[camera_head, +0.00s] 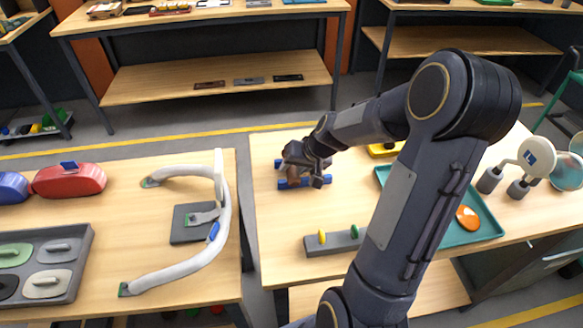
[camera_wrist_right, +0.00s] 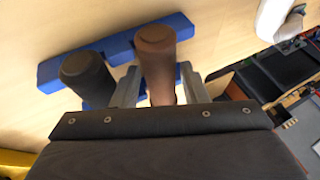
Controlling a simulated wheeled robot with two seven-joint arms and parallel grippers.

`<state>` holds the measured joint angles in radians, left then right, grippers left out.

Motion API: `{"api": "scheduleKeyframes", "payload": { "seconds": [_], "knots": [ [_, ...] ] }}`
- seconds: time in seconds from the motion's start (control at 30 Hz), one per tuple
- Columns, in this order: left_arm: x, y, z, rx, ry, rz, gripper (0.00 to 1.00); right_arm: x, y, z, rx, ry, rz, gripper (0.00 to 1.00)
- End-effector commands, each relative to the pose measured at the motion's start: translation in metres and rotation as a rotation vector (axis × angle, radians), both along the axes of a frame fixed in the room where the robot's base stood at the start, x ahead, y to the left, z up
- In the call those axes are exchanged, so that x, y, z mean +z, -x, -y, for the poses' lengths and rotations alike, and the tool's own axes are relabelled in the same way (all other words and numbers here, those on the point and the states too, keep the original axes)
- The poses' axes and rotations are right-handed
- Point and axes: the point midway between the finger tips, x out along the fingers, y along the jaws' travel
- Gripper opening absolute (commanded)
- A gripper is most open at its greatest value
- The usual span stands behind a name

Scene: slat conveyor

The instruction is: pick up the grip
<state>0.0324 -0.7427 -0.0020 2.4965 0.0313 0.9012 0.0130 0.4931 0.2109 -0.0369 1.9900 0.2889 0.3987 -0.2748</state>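A brown cylindrical grip (camera_wrist_right: 158,60) stands by a blue stand (camera_wrist_right: 108,48) in the right wrist view, with a black grip (camera_wrist_right: 88,78) to its left. In the head view, the brown grip (camera_head: 294,172) and blue stand (camera_head: 292,184) show partly under my right gripper (camera_head: 308,166). My right gripper (camera_wrist_right: 160,88) has one finger on each side of the brown grip, very close to it. Whether both fingers press on it cannot be told. My left gripper is out of view.
On the same table are a grey block (camera_head: 335,243) with yellow and green pegs, a teal tray (camera_head: 480,232) with an orange item, and a yellow item (camera_head: 384,150). The left table holds a white curved frame (camera_head: 225,200) and a grey tray (camera_head: 83,237). A gap separates the tables.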

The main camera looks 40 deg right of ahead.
Motion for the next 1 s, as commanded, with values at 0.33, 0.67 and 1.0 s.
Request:
{"api": "scheduleKeyframes", "payload": {
  "seconds": [0.33, 0.67, 1.0],
  "knots": [
    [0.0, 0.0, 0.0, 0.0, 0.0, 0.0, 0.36, 0.0, 0.0, 0.0, 0.0, 0.0, 0.0, 0.09],
    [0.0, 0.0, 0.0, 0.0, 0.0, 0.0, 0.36, 0.004, 0.0, 0.0, 0.001, 0.001, 0.001, 0.06],
    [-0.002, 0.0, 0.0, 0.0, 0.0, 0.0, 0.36, 0.048, 0.012, -0.003, 0.001, 0.003, 0.006, 0.06]
  ]
}}
